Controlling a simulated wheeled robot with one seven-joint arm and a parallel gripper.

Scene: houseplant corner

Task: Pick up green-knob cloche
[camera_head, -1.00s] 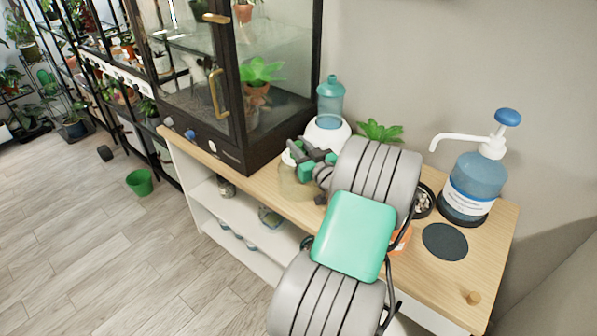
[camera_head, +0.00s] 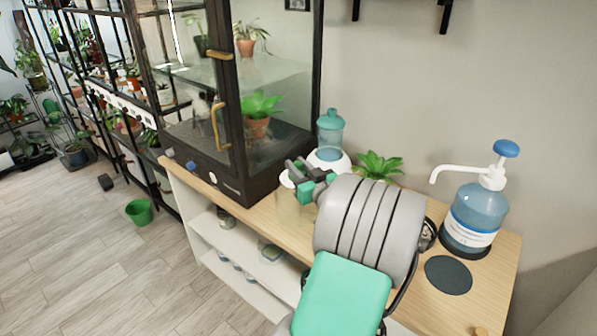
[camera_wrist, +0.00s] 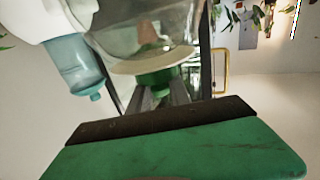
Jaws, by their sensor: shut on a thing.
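The green-knob cloche is a clear glass dome (camera_wrist: 140,38) with a green knob (camera_wrist: 152,82). In the wrist view, which looks upside down, the knob sits between my two fingers, with the dome beyond it. My gripper (camera_head: 300,180) is shut on the knob, over the left part of the wooden worktop (camera_head: 505,268). In the head view the cloche (camera_head: 289,207) shows only faintly below my fingers, and my wrist hides part of it. I cannot tell how far its rim is above the worktop.
A teal bottle (camera_head: 330,127) on a white round base stands close behind my gripper. A glass cabinet (camera_head: 270,110) rises at the left. A green plant (camera_head: 378,167), a blue pump bottle (camera_head: 472,215) and a dark round mat (camera_head: 448,275) are to the right.

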